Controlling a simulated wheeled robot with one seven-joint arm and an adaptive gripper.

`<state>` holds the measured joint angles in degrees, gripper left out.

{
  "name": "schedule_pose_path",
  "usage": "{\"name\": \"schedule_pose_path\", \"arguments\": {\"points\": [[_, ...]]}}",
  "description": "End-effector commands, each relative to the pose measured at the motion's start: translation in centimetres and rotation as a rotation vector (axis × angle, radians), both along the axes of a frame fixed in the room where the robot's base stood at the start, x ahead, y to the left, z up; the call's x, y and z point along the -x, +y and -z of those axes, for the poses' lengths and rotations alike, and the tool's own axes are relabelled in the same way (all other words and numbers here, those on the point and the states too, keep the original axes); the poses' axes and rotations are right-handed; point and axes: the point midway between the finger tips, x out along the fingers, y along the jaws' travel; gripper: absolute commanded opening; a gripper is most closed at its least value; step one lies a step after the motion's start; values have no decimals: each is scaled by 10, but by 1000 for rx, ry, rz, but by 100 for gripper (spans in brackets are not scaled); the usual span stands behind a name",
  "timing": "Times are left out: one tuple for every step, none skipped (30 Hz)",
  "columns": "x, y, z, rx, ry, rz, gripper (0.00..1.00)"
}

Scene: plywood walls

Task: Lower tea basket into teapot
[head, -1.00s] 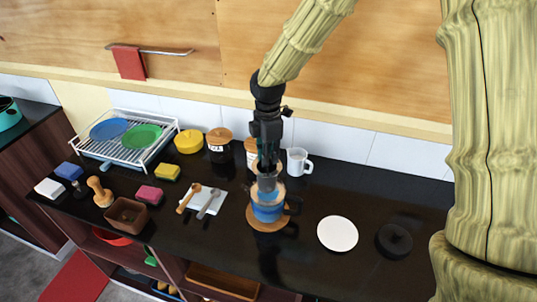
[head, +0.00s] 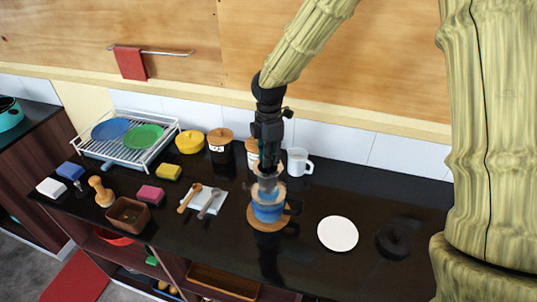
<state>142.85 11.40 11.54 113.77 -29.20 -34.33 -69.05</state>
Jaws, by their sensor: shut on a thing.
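The blue teapot (head: 268,212) stands upright on a round wooden trivet (head: 257,227), with its dark handle on the right. My gripper (head: 267,172) points straight down over the teapot and is shut on the grey tea basket (head: 267,187). The lower part of the basket is at the teapot's mouth and looks partly inside it. The rim hides how deep it sits, and the fingertips are small and dark.
A white plate (head: 338,234) and a black round lid (head: 393,241) lie to the right. A white mug (head: 299,161) and lidded jars (head: 220,146) stand behind. Two spoons lie on a white cloth (head: 216,204) to the left. The counter's front is clear.

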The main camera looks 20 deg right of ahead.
Motion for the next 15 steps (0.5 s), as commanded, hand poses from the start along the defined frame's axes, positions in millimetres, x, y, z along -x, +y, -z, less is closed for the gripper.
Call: {"name": "schedule_pose_path", "arguments": {"points": [[2,0,0,0,0,0,0],[2,0,0,0,0,0,0],[3,0,0,0,0,0,0],[4,0,0,0,0,0,0],[5,0,0,0,0,0,0],[5,0,0,0,0,0,0],[5,0,0,0,0,0,0],[5,0,0,0,0,0,0],[5,0,0,0,0,0,0],[5,0,0,0,0,0,0],[5,0,0,0,0,0,0],[5,0,0,0,0,0,0],[5,0,0,0,0,0,0],[4,0,0,0,0,0,0],[4,0,0,0,0,0,0]]}}
